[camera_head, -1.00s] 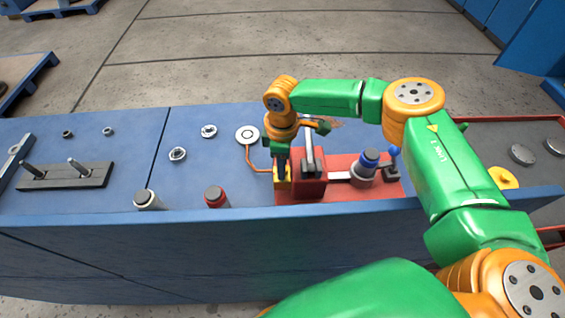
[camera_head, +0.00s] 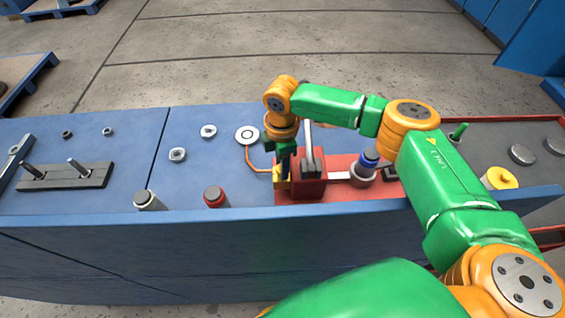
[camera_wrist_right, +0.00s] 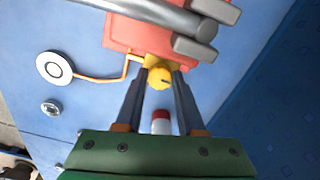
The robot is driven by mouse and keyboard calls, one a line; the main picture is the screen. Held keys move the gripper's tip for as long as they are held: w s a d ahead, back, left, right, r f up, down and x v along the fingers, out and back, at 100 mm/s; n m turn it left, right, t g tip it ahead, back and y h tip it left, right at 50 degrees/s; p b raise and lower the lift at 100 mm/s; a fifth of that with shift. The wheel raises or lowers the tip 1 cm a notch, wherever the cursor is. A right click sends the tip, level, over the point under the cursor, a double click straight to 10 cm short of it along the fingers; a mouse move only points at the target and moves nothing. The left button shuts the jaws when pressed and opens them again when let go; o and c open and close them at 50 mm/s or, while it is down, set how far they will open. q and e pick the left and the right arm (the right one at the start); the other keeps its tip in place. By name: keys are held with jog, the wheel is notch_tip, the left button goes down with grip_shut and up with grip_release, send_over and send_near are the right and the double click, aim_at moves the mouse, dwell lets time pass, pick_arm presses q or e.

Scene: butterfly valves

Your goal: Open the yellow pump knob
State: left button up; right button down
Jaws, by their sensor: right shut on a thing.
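The yellow pump knob (camera_wrist_right: 159,77) is a small round knob at the edge of the red pump block (camera_wrist_right: 125,36). In the head view the yellow knob (camera_head: 279,174) shows at the left side of the red pump block (camera_head: 309,187), partly covered by my gripper. My right gripper (camera_head: 286,172) reaches down from above to it. In the wrist view the two dark fingers of the right gripper (camera_wrist_right: 161,76) are on either side of the knob, shut on it. My left gripper is in neither view.
A grey lever (camera_head: 308,140) stands up from the red block close beside my gripper. A red button (camera_head: 215,197) and a white post (camera_head: 147,200) are at the front edge.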

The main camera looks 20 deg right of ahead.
jog(key=shift+w+r, duration=0.1)
jog(key=shift+r, duration=0.05)
jog(key=c, duration=0.7)
grip_release()
jog(key=shift+c, duration=0.2)
jog(key=shift+o, duration=1.1)
jog(key=shift+a, duration=0.1)
jog(key=shift+r+b, duration=0.3)
notch_tip(320, 180, up, 6)
jog(key=shift+b, duration=0.85)
jog(key=shift+r, duration=0.2)
